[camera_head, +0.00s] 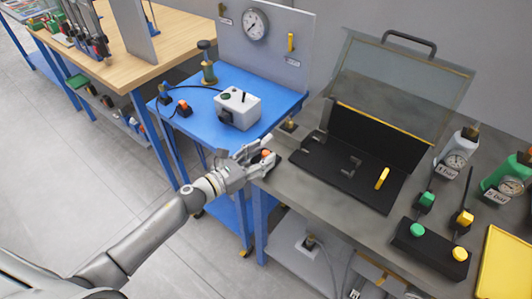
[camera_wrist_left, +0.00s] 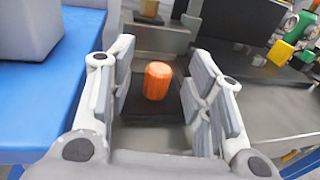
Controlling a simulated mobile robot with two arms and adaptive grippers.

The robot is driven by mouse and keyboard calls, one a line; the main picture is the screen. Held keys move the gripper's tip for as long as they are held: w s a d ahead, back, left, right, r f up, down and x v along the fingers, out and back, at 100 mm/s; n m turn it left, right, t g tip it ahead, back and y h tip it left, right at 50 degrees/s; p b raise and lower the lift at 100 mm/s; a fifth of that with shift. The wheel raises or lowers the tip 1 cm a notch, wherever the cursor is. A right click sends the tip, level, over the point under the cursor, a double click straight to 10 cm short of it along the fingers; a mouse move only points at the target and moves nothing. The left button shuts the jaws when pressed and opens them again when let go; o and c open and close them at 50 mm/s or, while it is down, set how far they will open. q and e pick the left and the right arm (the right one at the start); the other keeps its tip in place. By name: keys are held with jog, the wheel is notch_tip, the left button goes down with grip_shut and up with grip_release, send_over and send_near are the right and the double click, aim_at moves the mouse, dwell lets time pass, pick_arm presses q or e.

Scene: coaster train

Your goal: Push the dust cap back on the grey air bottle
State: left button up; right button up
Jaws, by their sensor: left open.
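A grey bottle (camera_head: 450,155) with a round gauge stands upright at the right of the grey bench in the head view. Its neck has a dark, brownish top; I cannot tell whether a cap is on it. A small orange cap-like piece (camera_wrist_left: 157,80) stands upright on a black base in the left wrist view, and also shows in the head view (camera_head: 266,153). My left gripper (camera_head: 260,160) is open around it at the bench's left edge, with a gap on both sides of the piece in the wrist view (camera_wrist_left: 160,95). My right gripper is in neither view.
A black open case (camera_head: 335,170) with a raised clear lid lies right of the gripper. A green bottle (camera_head: 500,180), a button box (camera_head: 430,248) and a yellow tray (camera_head: 505,265) stand further right. A blue table (camera_head: 270,90) with a white box (camera_head: 238,108) is behind.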

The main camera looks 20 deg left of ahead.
pick_arm(q)
jog(key=shift+x, duration=1.2)
jog(key=shift+c, duration=0.4)
jog(key=c, duration=0.8)
